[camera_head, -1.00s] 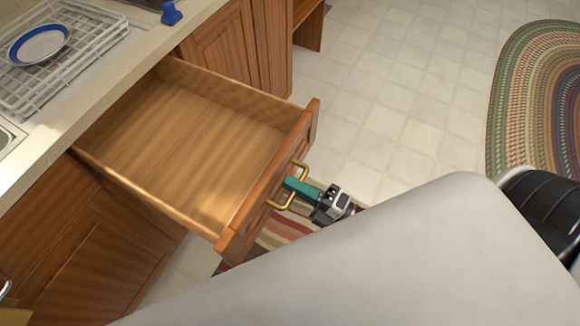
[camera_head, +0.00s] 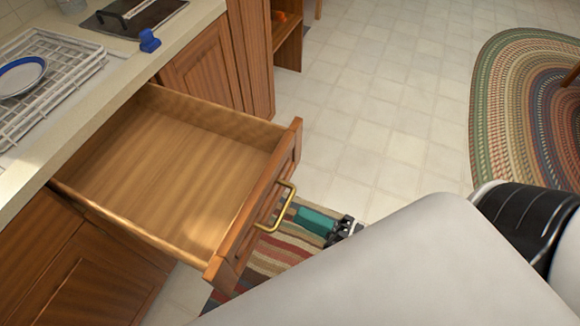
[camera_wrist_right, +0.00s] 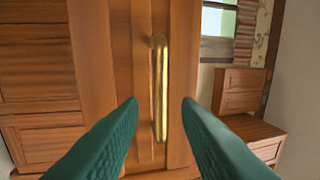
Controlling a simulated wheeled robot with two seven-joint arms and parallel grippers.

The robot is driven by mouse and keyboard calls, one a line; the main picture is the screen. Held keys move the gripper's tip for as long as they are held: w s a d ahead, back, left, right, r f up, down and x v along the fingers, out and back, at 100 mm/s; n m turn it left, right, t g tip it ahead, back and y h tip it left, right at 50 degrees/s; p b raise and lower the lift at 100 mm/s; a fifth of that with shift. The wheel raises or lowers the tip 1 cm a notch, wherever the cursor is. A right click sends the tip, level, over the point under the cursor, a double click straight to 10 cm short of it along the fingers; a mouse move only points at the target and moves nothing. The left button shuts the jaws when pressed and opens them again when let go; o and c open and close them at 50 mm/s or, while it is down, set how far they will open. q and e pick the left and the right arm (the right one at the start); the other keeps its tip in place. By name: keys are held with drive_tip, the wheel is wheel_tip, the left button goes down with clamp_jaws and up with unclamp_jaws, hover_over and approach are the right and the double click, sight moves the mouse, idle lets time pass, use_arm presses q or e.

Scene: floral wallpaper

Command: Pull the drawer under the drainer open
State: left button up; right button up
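The wooden drawer (camera_head: 185,165) under the drainer stands far out from the counter and looks empty. Its brass handle (camera_head: 276,206) is on the front panel. The white drainer (camera_head: 45,85) sits on the counter above, at the left. My right gripper (camera_head: 300,216) is just in front of the handle, apart from it, partly hidden by my own arm. In the right wrist view its two green fingers (camera_wrist_right: 160,102) are spread with a gap between them, and the handle (camera_wrist_right: 158,85) shows beyond, between the fingertips. My left gripper is not in view.
A blue-rimmed plate (camera_head: 20,76) is in the drainer. A blue object (camera_head: 149,40) stands on the counter edge near the dark cooktop (camera_head: 140,15). A striped mat (camera_head: 265,255) lies on the floor below the drawer front. Tiled floor (camera_head: 370,110) is open to the right, with a braided rug (camera_head: 500,110).

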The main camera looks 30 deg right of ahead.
drive_tip(key=v, duration=0.6)
drive_tip(key=shift+s+d+b, duration=0.25)
drive_tip(key=shift+b, duration=0.2)
drive_tip(key=shift+f, duration=0.1)
drive_tip(key=d+f+m+g+h+p, duration=0.35)
drive_tip(key=f+m+h, duration=0.85)
drive_tip(key=f, duration=1.1)
drive_tip(key=s+a+f+m+g+p, duration=0.2)
drive_tip(key=s+f+m+g, duration=0.8)
drive_tip(key=s+f, duration=0.5)
wheel_tip(320, 180, down, 2)
drive_tip(key=shift+s+a+f+m+g, duration=0.15)
drive_tip(key=shift+s+f+m+g, duration=0.2)
drive_tip(key=shift+g, duration=0.6)
